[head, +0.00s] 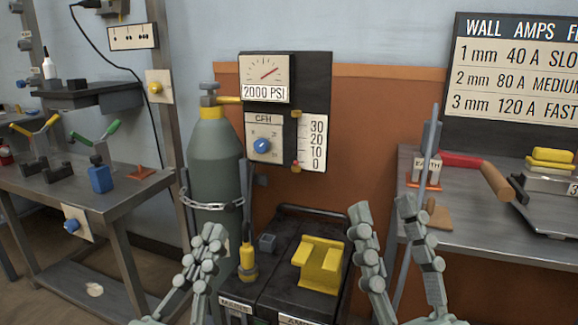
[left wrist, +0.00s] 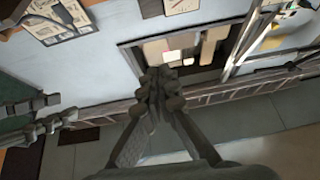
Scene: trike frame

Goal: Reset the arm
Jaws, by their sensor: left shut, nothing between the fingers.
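My left gripper (head: 214,232) is in the lower middle of the head view, in front of the grey-green gas cylinder (head: 216,150). Its fingers are together and hold nothing. It also shows in the middle of the left wrist view (left wrist: 160,80), fingertips closed. My right gripper (head: 384,208) is further right in the head view. Its two fingers stand well apart, with nothing between them. It is in front of the dark welding machine and the right bench, clear of the yellow block (head: 320,265).
A chain (head: 212,202) goes around the cylinder. The left bench (head: 60,205) holds clamps and a blue block (head: 100,179). The right bench (head: 480,220) holds a wooden-handled tool (head: 496,181) and yellow pieces (head: 551,158). A gauge panel (head: 315,100) stands behind.

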